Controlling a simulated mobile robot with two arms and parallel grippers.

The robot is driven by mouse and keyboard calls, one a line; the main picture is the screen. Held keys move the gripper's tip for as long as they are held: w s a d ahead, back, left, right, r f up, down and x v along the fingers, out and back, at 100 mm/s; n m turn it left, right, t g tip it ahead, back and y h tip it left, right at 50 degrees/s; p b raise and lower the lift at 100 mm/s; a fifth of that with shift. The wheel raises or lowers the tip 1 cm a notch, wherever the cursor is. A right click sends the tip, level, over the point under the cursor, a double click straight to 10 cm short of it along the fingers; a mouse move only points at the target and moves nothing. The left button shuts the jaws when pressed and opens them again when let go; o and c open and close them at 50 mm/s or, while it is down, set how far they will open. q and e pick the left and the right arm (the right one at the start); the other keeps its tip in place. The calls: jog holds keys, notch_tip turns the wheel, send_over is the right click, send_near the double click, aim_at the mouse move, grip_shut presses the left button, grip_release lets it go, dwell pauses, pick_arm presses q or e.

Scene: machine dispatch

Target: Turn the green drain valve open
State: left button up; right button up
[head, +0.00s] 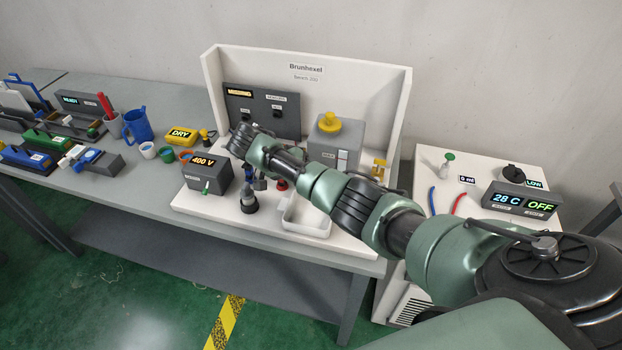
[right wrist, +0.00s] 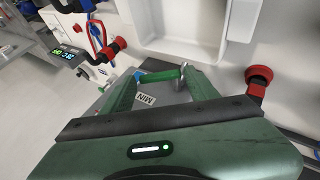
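The green drain valve handle (right wrist: 160,75) shows in the right wrist view as a short green bar with a metal piece at its right end. It lies crosswise between the fingertips of my right gripper (right wrist: 161,78). The two fingers stand apart, one at each end of the bar; I cannot tell whether they touch it. In the head view my right arm crosses in front of the Brunhexel station and hides the valve; I cannot make out the right gripper there. The grey box (head: 350,137) with a yellow knob stands behind the arm. My left gripper is not in view.
A white tray (right wrist: 190,43) lies just beyond the fingers. A red knob (right wrist: 259,74) stands close on the right. Red and blue hoses lie to the left. A 400 V box (head: 219,184) and a dark nozzle-like part (head: 248,203) stand at the station's left front.

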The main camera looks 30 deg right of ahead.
jog(key=shift+o, duration=0.6)
jog(key=shift+a+r, duration=0.1)
jog(key=shift+a, duration=0.1)
jog(key=p+v, duration=0.1)
jog(key=v, duration=0.6)
jog(key=shift+r+p, duration=0.2)
jog(key=shift+p, duration=0.15)
